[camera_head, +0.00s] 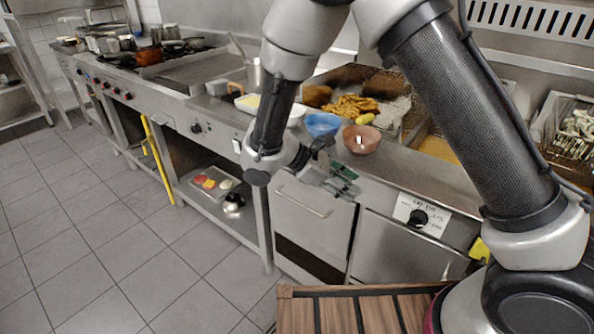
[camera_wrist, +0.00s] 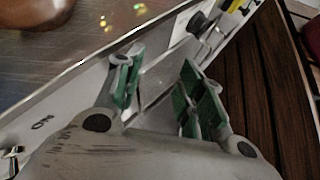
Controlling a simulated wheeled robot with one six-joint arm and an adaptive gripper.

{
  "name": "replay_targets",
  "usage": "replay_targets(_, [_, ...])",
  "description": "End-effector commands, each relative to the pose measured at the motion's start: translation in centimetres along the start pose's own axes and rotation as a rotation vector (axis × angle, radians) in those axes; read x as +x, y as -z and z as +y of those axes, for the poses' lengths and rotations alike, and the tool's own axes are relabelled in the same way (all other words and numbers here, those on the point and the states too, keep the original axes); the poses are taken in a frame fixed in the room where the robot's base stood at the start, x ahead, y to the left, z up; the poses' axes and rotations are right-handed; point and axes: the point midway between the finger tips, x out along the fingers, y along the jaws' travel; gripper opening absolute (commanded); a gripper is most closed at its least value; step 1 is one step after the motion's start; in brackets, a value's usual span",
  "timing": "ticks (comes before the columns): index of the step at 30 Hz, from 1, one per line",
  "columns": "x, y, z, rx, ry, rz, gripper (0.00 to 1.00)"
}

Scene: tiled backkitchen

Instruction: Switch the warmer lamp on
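My gripper (camera_head: 340,180) hangs just in front of the steel counter's front edge, below the bowls. In the wrist view my gripper (camera_wrist: 160,90) has its two green-padded fingers apart with nothing between them. At the lower left of that view, a small metal toggle switch (camera_wrist: 13,160) sits on the front panel beside dark lettering that looks like "ON" turned over. The toggle is beside my gripper, not touching it. Its position cannot be told. In the head view it seems hidden by my arm. The warmer lamp itself is not clearly visible.
A black knob (camera_head: 418,217) on a white label is right of my gripper. A blue bowl (camera_head: 322,124) and a brown bowl (camera_head: 361,139) stand near the counter edge, with fries (camera_head: 352,107) behind. A slatted wooden surface (camera_head: 350,312) lies below. The tiled floor at left is clear.

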Motion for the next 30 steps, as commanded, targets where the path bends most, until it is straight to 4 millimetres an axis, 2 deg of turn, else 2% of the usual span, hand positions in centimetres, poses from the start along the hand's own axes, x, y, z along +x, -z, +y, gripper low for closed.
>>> replay_targets(1, [-0.3, 2.3, 0.6, -0.075, -0.069, -0.061, 0.38])
replay_targets(6, [-2.1, 9.2, 2.3, -0.293, -0.308, -0.254, 0.38])
replay_targets(9, [-5.6, 12.3, 5.5, -0.409, -0.503, -0.407, 0.38])
replay_targets(13, [-8.9, 15.4, 7.0, -0.485, -0.664, -0.537, 0.38])
replay_targets(16, [-10.2, 16.4, 7.5, -0.506, -0.723, -0.586, 0.38])
replay_targets(19, [-10.1, 16.4, 8.1, -0.511, -0.738, -0.599, 0.38])
replay_targets(30, [-6.6, 14.5, 12.4, -0.509, -0.735, -0.596, 0.38])
